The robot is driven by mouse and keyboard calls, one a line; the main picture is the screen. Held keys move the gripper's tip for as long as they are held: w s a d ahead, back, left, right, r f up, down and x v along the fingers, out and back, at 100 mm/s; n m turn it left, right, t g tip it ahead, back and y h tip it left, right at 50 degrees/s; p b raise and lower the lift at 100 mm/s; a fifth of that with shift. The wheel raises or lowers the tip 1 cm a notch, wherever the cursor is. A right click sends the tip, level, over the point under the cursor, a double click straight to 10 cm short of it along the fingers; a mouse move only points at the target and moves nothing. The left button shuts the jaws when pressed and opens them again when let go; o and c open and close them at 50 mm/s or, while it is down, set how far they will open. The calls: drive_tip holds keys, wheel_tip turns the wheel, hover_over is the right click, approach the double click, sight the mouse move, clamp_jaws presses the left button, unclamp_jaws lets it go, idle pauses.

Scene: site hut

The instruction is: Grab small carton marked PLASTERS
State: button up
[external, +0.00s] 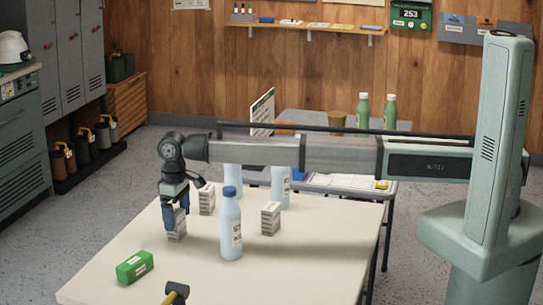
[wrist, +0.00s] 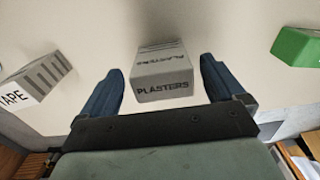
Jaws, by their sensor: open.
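The small grey-white carton marked PLASTERS (wrist: 162,88) stands on the pale table, its label readable in the wrist view. In the external view the carton (external: 177,235) is under my gripper and partly covered by the fingers. My gripper (external: 175,217) points down with its blue fingers open. In the wrist view my gripper (wrist: 161,72) has one finger on each side of the carton, with a visible gap on both sides.
A carton marked TAPE (wrist: 38,80) lies to the left in the wrist view. The external view shows two similar cartons (external: 207,199) (external: 270,218), a capped bottle (external: 230,230) close right of my gripper, more bottles (external: 280,190) behind, a green box (external: 135,267) and a hammer (external: 176,292) in front.

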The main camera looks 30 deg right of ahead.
sight(176, 225)
drive_tip(key=f, duration=0.3)
drive_tip(key=shift+w+a+f, duration=0.1)
drive_tip(key=shift+a+f, duration=0.1)
drive_tip(key=shift+f, duration=0.05)
drive_tip(key=c, duration=1)
